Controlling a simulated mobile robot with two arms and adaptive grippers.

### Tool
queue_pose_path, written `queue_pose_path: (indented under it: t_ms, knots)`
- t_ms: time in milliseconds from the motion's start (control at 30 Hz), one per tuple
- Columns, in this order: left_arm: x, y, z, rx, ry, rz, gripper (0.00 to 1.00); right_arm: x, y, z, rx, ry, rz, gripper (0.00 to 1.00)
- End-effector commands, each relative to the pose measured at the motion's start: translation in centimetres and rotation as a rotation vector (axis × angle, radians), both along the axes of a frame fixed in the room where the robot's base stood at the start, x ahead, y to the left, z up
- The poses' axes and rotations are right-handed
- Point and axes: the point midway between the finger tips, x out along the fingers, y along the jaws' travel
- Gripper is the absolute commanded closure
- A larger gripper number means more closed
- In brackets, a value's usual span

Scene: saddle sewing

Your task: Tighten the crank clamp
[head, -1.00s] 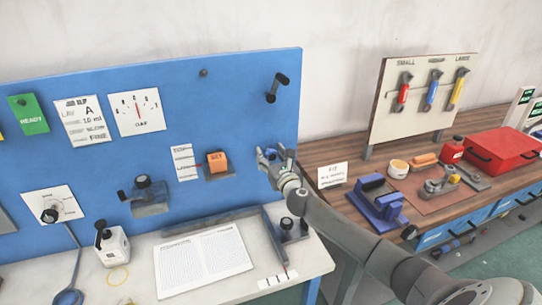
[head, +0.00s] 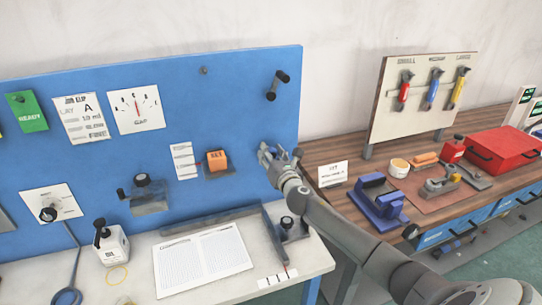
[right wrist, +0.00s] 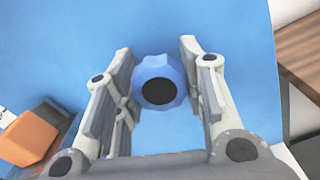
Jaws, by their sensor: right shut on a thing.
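A blue lobed knob (right wrist: 157,82) with a dark round centre stands out from the blue board, between the fingers of my right gripper (right wrist: 154,88). My right gripper is shut on it; in the head view the gripper (head: 274,156) hides most of the knob. A black crank handle (head: 277,85) is on the board above my right gripper, slanting up to the right. Nothing is touching it. I cannot tell from a label which of these belongs to the crank clamp. My left gripper is not in view.
An orange block (head: 217,160) on a dark bracket sits just left of my right gripper. A gauge card (head: 137,112) is further left. The wooden bench (head: 335,195) stands to the right.

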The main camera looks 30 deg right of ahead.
Motion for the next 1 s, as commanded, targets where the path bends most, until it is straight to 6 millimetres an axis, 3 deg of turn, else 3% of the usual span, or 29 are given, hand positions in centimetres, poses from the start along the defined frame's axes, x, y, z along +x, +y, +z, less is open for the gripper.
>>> queue_pose_path:
  t_ms: [1000]
  knots:
    - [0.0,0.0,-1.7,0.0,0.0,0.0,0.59,0.0,0.0,0.1,0.943,-0.227,-0.002,0.87]
